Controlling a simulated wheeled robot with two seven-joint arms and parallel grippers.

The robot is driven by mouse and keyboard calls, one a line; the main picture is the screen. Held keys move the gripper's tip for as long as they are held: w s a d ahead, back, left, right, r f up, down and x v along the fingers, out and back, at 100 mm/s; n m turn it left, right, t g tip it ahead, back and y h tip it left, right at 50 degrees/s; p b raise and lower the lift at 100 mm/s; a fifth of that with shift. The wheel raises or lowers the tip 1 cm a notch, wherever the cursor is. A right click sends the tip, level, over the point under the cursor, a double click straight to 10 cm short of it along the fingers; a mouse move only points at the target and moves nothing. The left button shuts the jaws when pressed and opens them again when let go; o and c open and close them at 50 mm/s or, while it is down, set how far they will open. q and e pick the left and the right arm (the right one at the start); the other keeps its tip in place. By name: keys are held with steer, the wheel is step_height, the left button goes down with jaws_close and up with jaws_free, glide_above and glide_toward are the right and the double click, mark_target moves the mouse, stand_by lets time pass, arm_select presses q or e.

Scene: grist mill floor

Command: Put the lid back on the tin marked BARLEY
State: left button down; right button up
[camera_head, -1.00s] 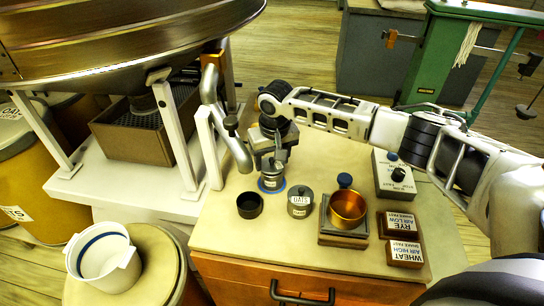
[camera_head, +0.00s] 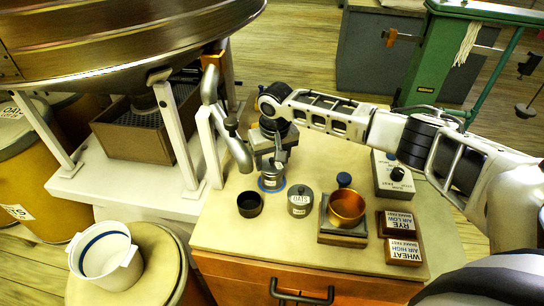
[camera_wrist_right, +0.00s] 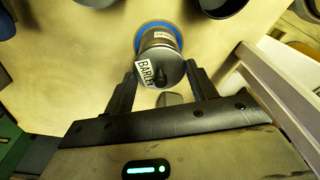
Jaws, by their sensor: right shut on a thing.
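The grey tin (camera_head: 271,184) stands on a blue ring on the bench; its blue ring also shows in the right wrist view (camera_wrist_right: 143,27). A grey lid (camera_wrist_right: 158,66) with a dark knob and a BARLEY label is over this tin. My right gripper (camera_head: 273,160) points down above the tin. In the right wrist view its two fingers (camera_wrist_right: 162,75) are on either side of the lid, shut on it. Lid and tin look lined up; I cannot tell whether a gap is between them. My left gripper is out of view.
An open black cup (camera_head: 249,204) and a lidded grey tin (camera_head: 300,203) stand close by. A copper pan (camera_head: 346,208) on a scale, a dial box (camera_head: 394,178) and RYE and WHEAT blocks (camera_head: 404,252) are to the right. White framework (camera_head: 205,148) rises at the left.

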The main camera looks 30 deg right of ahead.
steer(key=shift+p, duration=0.5)
stand_by(0.5)
stand_by(0.3)
steer(key=o, duration=1.4)
steer(key=shift+o, duration=0.2)
